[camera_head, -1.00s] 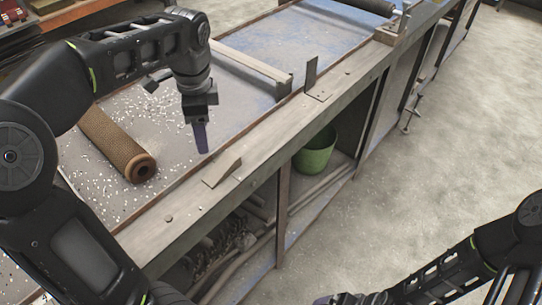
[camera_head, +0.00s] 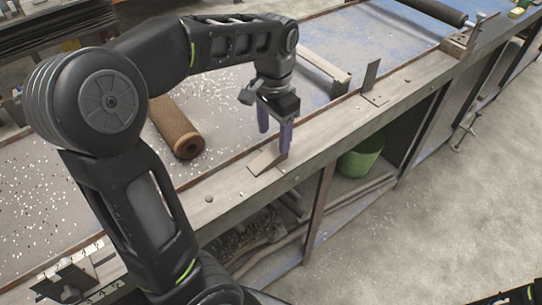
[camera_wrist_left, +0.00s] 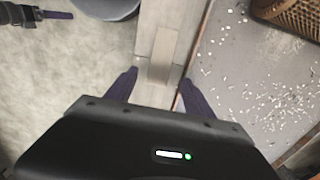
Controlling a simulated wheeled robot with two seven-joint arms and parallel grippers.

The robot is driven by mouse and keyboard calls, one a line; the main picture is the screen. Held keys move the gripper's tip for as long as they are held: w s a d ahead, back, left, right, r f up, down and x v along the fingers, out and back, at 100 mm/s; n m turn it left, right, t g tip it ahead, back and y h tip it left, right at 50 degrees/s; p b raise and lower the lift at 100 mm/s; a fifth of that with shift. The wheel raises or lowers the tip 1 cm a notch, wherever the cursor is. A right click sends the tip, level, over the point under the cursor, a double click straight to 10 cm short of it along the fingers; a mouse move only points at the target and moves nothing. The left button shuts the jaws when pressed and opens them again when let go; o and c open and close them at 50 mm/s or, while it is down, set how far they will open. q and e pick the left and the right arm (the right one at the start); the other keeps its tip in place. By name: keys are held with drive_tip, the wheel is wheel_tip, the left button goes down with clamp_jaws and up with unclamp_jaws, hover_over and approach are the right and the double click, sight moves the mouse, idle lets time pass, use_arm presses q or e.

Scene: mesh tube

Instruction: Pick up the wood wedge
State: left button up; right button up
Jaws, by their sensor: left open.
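The wood wedge (camera_head: 264,160) is a small pale grey-brown block on the front wooden rail of the workbench. In the left wrist view the wedge (camera_wrist_left: 160,57) shows as a narrow strip along the rail, ahead of and between my fingertips. My left gripper (camera_head: 274,138) points down just above the wedge, with its purple fingers apart and nothing between them. The left wrist view shows the same open fingers (camera_wrist_left: 160,77); contact with the wedge is not visible. My right gripper (camera_wrist_left: 55,15) shows only in part at the top left of that view, so its jaw state is unclear.
A brown mesh tube (camera_head: 174,126) lies on the bench among white chips. A green bucket (camera_head: 361,160) sits on the shelf below.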

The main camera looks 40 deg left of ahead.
sight(274, 151)
use_arm(q)
drive_tip(key=shift+f, duration=0.35)
drive_tip(key=shift+f, duration=0.15)
wheel_tip(274, 151, down, 5)
drive_tip(key=shift+p, duration=0.5)
clamp_jaws()
idle(0.7)
